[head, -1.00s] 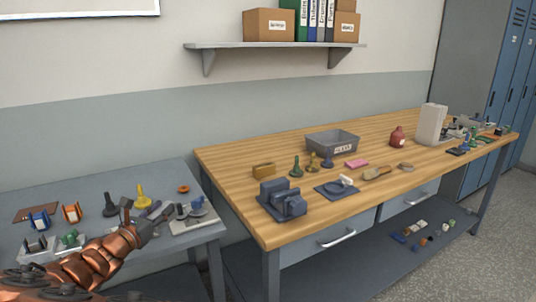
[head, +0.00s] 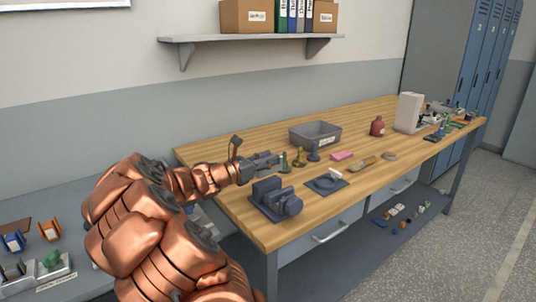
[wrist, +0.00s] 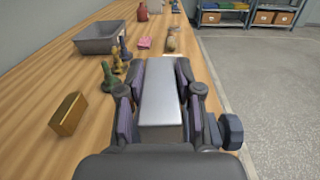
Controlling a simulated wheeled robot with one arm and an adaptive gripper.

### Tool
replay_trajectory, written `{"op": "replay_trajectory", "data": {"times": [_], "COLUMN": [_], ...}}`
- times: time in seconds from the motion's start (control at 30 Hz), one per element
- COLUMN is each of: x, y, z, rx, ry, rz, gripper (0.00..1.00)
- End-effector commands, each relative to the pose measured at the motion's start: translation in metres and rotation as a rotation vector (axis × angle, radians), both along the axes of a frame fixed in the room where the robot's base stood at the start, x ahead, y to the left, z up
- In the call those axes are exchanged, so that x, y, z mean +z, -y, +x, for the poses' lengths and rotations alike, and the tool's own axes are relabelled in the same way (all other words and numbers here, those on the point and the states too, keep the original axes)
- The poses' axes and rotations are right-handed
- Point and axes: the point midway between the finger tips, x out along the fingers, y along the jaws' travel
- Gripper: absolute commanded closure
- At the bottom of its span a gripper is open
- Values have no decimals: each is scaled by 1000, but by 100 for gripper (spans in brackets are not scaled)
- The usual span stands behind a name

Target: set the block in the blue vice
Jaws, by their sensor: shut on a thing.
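My gripper (head: 266,160) reaches over the left end of the wooden bench. In the wrist view its padded fingers (wrist: 160,105) are shut on a silver-grey block (wrist: 160,92), one finger on each side. The block lies lengthwise, pointing away from the camera. The blue-grey vice (head: 266,206) stands at the bench's near left corner in the head view. My gripper appears just behind and above it there. In the wrist view the vice is mostly hidden; a dark round knob (wrist: 230,132) right of the fingers may be part of it.
A brass-coloured block (wrist: 68,115) lies left of the gripper. Beyond are several small pawn-like pieces (wrist: 108,75), a grey bin (wrist: 100,37) and a pink item (wrist: 145,43). A blue-grey plate (head: 327,186) lies right of the vice.

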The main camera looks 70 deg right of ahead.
Motion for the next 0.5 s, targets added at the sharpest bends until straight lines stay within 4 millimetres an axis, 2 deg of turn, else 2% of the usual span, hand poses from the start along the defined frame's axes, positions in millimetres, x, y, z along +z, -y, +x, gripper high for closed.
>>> {"op": "replay_trajectory", "data": {"times": [0.03,0.17,0.5], "x": [4,7,-2], "y": [4,10,9], "z": [-10,-22,-22], "rx": [-17,-38,-37], "ry": [1,0,1], "rz": [-2,-4,-3], "gripper": [100,100,100]}}
